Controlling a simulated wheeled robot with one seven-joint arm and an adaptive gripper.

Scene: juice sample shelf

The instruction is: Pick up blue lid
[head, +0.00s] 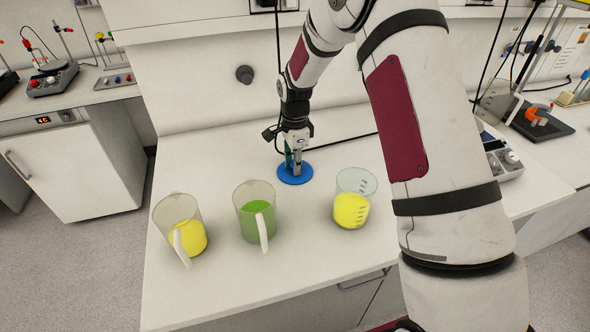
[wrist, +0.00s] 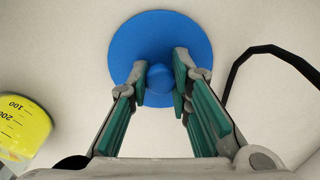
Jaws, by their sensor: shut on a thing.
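The blue lid (head: 295,175) is a round disc on the white bench, behind the beakers in the head view. In the wrist view the blue lid (wrist: 160,32) lies flat below my gripper, with a round knob at its centre. My gripper (head: 294,165) points down over the lid. Its green-padded fingers (wrist: 160,82) stand on either side of the knob and are shut on it. I cannot tell whether the lid is raised from the bench.
A jug with yellow juice (head: 187,236), a jug with green juice (head: 257,218) and a beaker with yellow juice (head: 350,211) stand in front of the lid. A black cable (wrist: 248,54) runs over the bench right of the lid. The bench's left rear is clear.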

